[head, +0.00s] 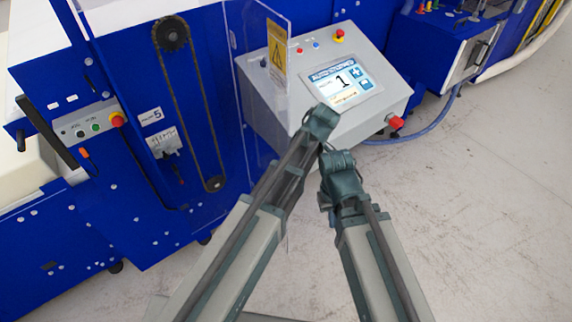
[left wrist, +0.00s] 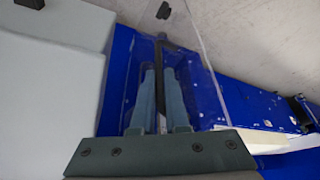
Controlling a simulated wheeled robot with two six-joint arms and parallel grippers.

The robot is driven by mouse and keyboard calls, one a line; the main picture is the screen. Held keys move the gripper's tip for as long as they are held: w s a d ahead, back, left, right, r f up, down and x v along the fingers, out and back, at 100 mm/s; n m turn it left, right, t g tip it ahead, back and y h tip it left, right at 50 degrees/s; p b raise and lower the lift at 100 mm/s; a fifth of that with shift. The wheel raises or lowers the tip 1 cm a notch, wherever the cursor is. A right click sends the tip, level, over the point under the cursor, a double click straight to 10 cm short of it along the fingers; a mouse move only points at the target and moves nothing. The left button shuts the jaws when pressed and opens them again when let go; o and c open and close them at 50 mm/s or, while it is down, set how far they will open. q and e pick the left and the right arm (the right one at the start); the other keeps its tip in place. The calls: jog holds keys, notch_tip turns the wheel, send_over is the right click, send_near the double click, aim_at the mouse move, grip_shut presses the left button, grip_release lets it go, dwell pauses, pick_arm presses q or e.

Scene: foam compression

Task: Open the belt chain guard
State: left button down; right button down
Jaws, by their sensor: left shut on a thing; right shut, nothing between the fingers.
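The belt chain guard (head: 262,25) is a clear panel with a yellow warning label (head: 277,46). It stands out from the blue machine, swung away from the chain (head: 190,100) and its two sprockets, which are uncovered. In the left wrist view the clear panel (left wrist: 200,70) runs up from my left gripper (left wrist: 154,95), whose fingers are shut around a dark bar on it. In the head view my left arm hides that grip. My right gripper (head: 341,172) is shut and empty, in front of the control box and apart from the guard.
A grey control box (head: 385,100) with a screen and buttons stands just right of the guard. A button panel (head: 90,122) and a black lever (head: 45,135) are on the machine's left. White foam (head: 25,170) lies at far left. Floor at the right is clear.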

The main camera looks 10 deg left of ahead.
pick_arm(q)
jog(key=shift+w+d, duration=0.55)
jog(key=shift+w, duration=0.1)
pick_arm(e)
jog(key=shift+w+d, duration=0.2)
jog(key=shift+d, duration=0.1)
pick_arm(q)
jog(key=c, duration=0.9)
grip_release()
jog(key=shift+r, duration=0.1)
pick_arm(e)
jog(key=shift+r, duration=0.1)
